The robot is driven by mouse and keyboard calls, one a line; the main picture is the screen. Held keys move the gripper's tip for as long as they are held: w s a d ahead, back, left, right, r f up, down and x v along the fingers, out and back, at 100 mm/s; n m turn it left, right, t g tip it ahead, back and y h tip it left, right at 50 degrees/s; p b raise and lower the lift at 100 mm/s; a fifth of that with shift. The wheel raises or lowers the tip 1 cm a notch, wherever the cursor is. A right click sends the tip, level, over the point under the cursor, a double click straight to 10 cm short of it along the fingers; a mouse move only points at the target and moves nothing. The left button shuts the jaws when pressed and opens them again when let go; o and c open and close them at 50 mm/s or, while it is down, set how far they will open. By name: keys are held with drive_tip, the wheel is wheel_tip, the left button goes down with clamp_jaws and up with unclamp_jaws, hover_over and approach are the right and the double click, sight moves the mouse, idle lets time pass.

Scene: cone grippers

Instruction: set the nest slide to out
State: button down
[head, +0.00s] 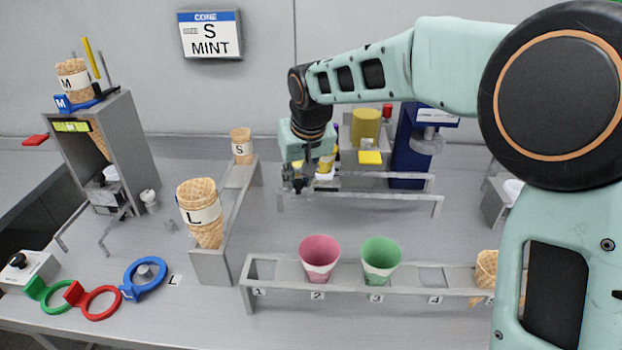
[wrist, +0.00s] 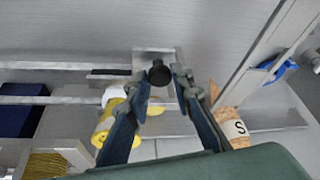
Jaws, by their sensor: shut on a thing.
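My gripper (head: 297,186) is low over the bench at the left end of a pair of grey rails (head: 385,197). In the wrist view its two fingers (wrist: 160,85) close around a black knob (wrist: 158,70), which I take to be the nest slide's handle. A pale grey plate (wrist: 153,55) shows around and behind the knob. I cannot read any in or out mark on the slide.
A yellow-and-white bottle (wrist: 112,115) stands close beside one finger. The S cone stack (head: 241,146) and the L cone stack (head: 202,212) stand left of my gripper. A front rack (head: 335,290) holds a pink cup (head: 319,257) and a green cup (head: 380,259).

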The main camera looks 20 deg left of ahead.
drive_tip(key=s+a, duration=0.1)
drive_tip(key=a, duration=0.5)
drive_tip(key=shift+s, duration=0.2)
drive_tip(key=shift+r, duration=0.1)
drive_tip(key=c, duration=1.7)
unclamp_jaws()
drive_tip(key=shift+a, duration=0.1)
drive_tip(key=v, duration=1.2)
